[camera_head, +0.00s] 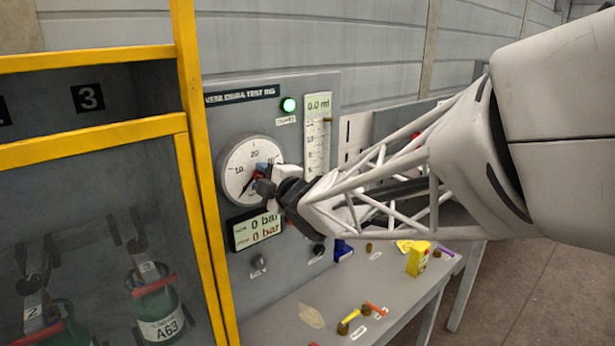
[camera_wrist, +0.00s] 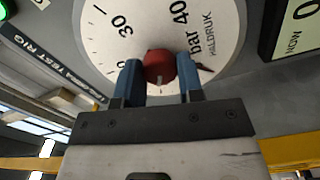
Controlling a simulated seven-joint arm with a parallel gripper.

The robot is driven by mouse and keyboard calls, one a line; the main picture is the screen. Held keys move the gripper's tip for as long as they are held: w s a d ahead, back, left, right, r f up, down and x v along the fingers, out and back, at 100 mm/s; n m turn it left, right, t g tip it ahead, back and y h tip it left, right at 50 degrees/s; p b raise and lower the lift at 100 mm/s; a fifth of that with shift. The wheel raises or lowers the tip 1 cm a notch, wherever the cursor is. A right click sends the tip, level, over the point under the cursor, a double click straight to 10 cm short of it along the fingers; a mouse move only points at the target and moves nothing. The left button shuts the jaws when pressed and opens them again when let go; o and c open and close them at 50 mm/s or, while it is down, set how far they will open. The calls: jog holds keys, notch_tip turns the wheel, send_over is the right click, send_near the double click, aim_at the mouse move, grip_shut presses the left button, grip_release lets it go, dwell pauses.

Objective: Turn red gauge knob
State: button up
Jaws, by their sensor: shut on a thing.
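The red gauge knob (camera_wrist: 159,67) sits at the centre of a round white gauge dial (camera_head: 237,163) marked in bar. My gripper (camera_wrist: 160,82) has its two blue fingers on either side of the knob, shut on it. In the head view my gripper (camera_head: 262,184) reaches the dial from the right and hides most of the knob. The display (camera_head: 257,229) below the dial reads 0 bar on both lines.
A yellow-framed cabinet (camera_head: 196,200) with cylinders stands close on the left. The bench (camera_head: 300,318) below holds a yellow box (camera_head: 418,259) and several small valves.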

dwell(0.3)
jog(key=o, duration=0.9)
jog(key=shift+v, duration=3.9)
jog(key=shift+d, duration=0.1)
jog(key=s+d+f+m+g+h, duration=0.1)
jog(key=s+d+f+m+h, duration=0.1)
jog(key=d+m+h, duration=0.65)
jog(key=s+d+f+m+h, duration=0.25)
jog(key=d+m, duration=0.25)
jog(key=d, duration=0.6)
jog(key=s+d+f+m+g, duration=0.2)
jog(key=s+m+g, duration=0.1)
jog(key=s, duration=0.4)
jog(key=s+d+f+m+g+h, duration=0.1)
jog(key=s+d+m+g, duration=0.2)
jog(key=s, duration=0.4)
jog(key=s+d+f+m+g, duration=0.2)
jog(key=s+d+m+g, duration=0.1)
jog(key=s+m, duration=0.2)
jog(key=shift+s+d+f+h, duration=0.1)
jog(key=shift+s+f+h, duration=0.1)
jog(key=shift+s, duration=0.35)
jog(key=shift+s+d+f+h, duration=0.1)
jog(key=shift+s+h, duration=0.1)
jog(key=shift+s, duration=0.4)
